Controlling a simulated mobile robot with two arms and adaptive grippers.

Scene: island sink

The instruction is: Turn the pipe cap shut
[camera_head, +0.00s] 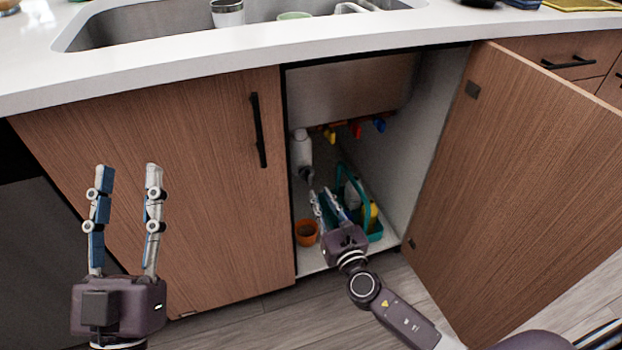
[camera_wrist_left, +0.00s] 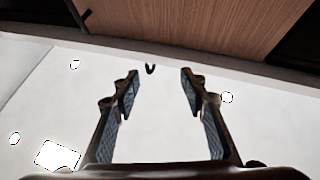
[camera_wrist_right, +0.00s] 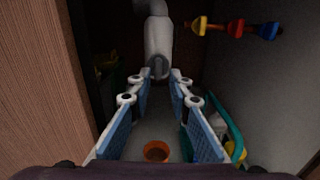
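A white pipe (camera_head: 301,150) hangs inside the open cabinet under the sink; it also shows in the right wrist view (camera_wrist_right: 158,38). The grey pipe cap (camera_wrist_right: 158,67) is at its lower end, and in the head view (camera_head: 306,173) it is small and partly shaded. My right gripper (camera_wrist_right: 160,76) is inside the cabinet, its fingers apart and pointing at the cap. The cap appears between the fingertips in the right wrist view; I cannot tell whether they touch it. My left gripper (camera_head: 123,168) is open and empty in front of the closed left door.
Yellow (camera_head: 329,135), red (camera_head: 356,130) and blue (camera_head: 379,124) valve handles are right of the pipe. A teal caddy (camera_head: 376,236) with bottles and an orange pot (camera_head: 306,233) stand on the cabinet floor. The open right door (camera_head: 520,170) flanks my right arm.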

